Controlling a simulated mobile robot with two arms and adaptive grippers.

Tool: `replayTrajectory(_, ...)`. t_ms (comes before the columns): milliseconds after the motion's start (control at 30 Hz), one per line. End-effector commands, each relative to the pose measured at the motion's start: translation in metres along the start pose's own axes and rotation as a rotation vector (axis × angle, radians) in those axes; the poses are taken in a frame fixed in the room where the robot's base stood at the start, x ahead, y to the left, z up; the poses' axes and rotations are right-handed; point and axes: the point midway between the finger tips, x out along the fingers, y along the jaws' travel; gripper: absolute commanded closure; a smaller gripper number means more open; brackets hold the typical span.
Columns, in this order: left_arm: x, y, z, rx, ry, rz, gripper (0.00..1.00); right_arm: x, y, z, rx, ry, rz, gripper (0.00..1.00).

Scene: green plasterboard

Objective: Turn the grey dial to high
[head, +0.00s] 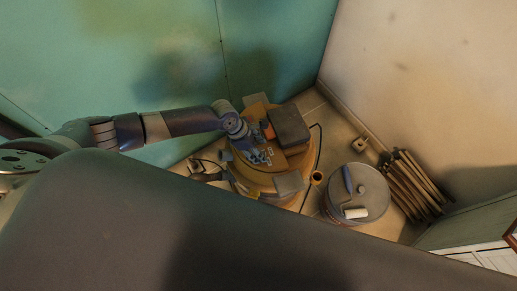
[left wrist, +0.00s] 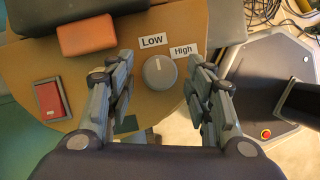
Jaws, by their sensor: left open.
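The grey dial (left wrist: 160,73) is a round knob on the tan tabletop (left wrist: 52,60) in the left wrist view. A light mark on its top points up toward the Low label (left wrist: 152,41). The High label (left wrist: 184,50) lies to the upper right of the dial. My left gripper (left wrist: 160,108) is open, its two fingers on either side of the dial and apart from it in the picture. My right gripper is not in view.
Walls close the corner behind.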

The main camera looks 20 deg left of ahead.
Motion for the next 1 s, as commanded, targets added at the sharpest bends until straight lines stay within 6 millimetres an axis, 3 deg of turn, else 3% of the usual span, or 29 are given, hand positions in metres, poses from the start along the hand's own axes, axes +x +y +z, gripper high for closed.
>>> replayTrajectory(367,0.006,0.0,0.0,0.001,0.0,0.0,0.52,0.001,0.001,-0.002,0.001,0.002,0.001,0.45)
replayTrajectory(567,0.006,0.0,0.0,0.001,0.0,0.0,0.95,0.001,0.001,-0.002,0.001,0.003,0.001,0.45)
replayTrajectory(1000,0.004,-0.001,0.001,0.026,0.0,-0.013,0.96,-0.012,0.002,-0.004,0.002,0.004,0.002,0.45)
